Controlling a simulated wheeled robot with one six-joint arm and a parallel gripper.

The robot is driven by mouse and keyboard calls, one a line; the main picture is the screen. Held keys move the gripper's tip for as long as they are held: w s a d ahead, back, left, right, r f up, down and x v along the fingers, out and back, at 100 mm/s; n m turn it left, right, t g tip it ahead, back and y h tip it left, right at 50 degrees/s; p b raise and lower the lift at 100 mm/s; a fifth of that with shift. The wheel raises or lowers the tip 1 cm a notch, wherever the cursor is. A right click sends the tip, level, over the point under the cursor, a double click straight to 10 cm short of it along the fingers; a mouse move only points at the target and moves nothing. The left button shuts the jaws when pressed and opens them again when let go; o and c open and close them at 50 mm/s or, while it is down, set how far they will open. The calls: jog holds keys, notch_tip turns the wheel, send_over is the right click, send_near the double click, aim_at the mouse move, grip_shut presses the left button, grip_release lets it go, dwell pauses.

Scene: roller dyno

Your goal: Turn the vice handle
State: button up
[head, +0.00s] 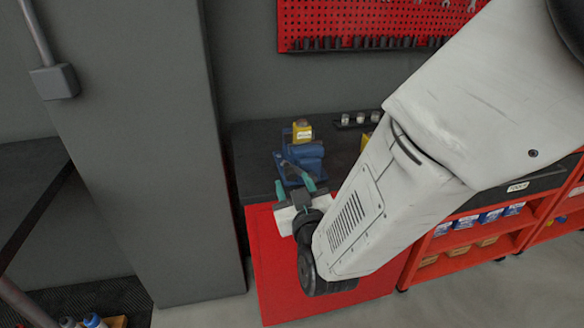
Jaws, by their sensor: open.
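A blue vice (304,153) stands on the dark top of a red workbench, with a yellow block (302,132) at its upper end. A thin grey-blue bar, which looks like the vice handle (292,167), slants across the near side of the vice. My gripper (295,186) is at the front of the vice, with its teal-tipped fingers apart on either side of the bar's lower end. I cannot tell whether the fingers touch the bar. My arm covers the right part of the bench.
The workbench (252,160) has a red front. A grey pillar (150,160) stands close on its left. A red pegboard (350,22) with tools hangs behind. Small metal pieces (360,118) sit at the back of the bench. Red shelves (465,238) with boxes stand at right.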

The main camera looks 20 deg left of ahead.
aim_at(291, 178)
jog(key=x, duration=0.6)
jog(key=shift+d, duration=0.1)
grip_shut()
